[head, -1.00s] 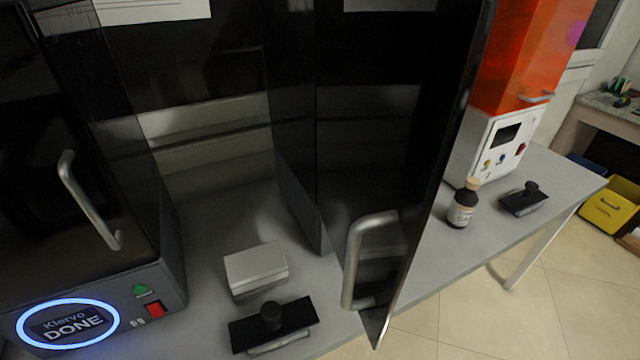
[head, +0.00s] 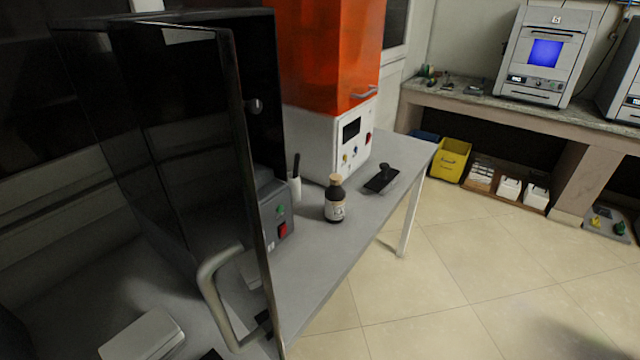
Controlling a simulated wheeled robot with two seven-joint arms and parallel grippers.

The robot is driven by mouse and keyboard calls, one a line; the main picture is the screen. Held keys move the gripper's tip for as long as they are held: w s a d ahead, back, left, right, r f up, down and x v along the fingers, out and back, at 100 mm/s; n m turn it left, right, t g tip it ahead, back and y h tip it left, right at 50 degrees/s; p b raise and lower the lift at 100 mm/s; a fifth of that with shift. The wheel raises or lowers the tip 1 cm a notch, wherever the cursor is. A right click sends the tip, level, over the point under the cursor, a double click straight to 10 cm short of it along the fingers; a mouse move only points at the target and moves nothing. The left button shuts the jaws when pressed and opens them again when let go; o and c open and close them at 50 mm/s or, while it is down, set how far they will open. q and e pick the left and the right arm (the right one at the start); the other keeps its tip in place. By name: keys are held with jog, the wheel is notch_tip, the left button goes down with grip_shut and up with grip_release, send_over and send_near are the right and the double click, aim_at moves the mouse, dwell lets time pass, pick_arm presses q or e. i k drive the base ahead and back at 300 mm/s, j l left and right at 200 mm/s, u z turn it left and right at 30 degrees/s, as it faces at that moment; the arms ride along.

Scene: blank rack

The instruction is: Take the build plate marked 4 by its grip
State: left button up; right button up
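A black build plate (head: 383,181) with an upright black grip lies on the grey table, right of the orange-hooded machine. No number can be read on it. The dark edge of another flat thing (head: 212,355) barely shows at the bottom edge, beside a pale grey box; most of it is cut off. Neither of my grippers is in view.
An open dark door (head: 190,150) with a metal handle (head: 215,295) stands upright at the left. A brown bottle (head: 335,200) stands on the table (head: 330,250). A yellow bin (head: 452,160) and a stone bench (head: 590,125) are farther back.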

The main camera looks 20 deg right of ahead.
aim_at(380, 184)
jog(key=i+l, duration=0.1)
jog(key=l, duration=0.25)
jog(key=i+l+z, duration=0.1)
jog(key=l, duration=0.3)
jog(key=i+l, duration=0.15)
jog(key=l, duration=0.2)
jog(key=i+l+z, duration=0.1)
jog(key=l, duration=0.25)
